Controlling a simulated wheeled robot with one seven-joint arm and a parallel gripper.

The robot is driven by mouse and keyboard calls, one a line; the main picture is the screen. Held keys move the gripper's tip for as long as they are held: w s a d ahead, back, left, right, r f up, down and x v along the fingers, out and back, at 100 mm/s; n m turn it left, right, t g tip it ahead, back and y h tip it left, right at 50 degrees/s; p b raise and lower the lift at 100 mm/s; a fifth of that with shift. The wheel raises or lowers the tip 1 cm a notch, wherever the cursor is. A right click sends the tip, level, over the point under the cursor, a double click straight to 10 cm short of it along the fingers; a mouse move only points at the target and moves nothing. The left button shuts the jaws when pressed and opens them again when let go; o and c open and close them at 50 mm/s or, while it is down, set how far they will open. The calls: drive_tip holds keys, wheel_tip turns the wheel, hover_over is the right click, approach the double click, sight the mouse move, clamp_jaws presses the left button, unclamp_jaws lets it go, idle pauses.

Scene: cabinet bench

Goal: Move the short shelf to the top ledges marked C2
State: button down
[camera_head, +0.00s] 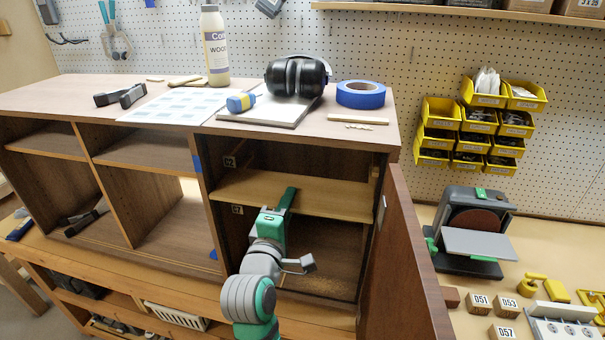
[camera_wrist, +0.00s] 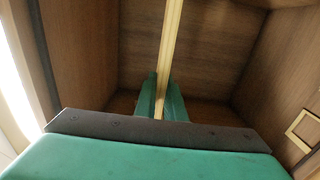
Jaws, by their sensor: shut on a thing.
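The short shelf (camera_head: 245,187) is a light wooden board inside the right-hand open compartment of the cabinet. It spans most of the compartment's width, below the C2 label (camera_head: 229,161) and above or near a lower label (camera_head: 237,210) that I cannot read fully. My gripper (camera_head: 287,197) is shut on the middle of the shelf's front edge. In the wrist view the shelf (camera_wrist: 173,40) is a pale strip between the green fingers (camera_wrist: 167,100). I cannot tell whether the shelf ends touch any ledges. A small pale ledge (camera_head: 374,174) shows at the upper right wall.
Ear muffs (camera_head: 297,76), blue tape (camera_head: 361,94) and a glue bottle (camera_head: 215,47) stand on the cabinet top (camera_head: 60,95). A sander (camera_head: 473,230) is on the bench at right. The space below the shelf looks clear.

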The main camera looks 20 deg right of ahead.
drive_tip(key=shift+v, duration=2.55)
drive_tip(key=shift+d+r, duration=0.1)
wheel_tip(320, 180, up, 8)
drive_tip(key=shift+r, duration=0.25)
drive_tip(key=shift+w, duration=0.15)
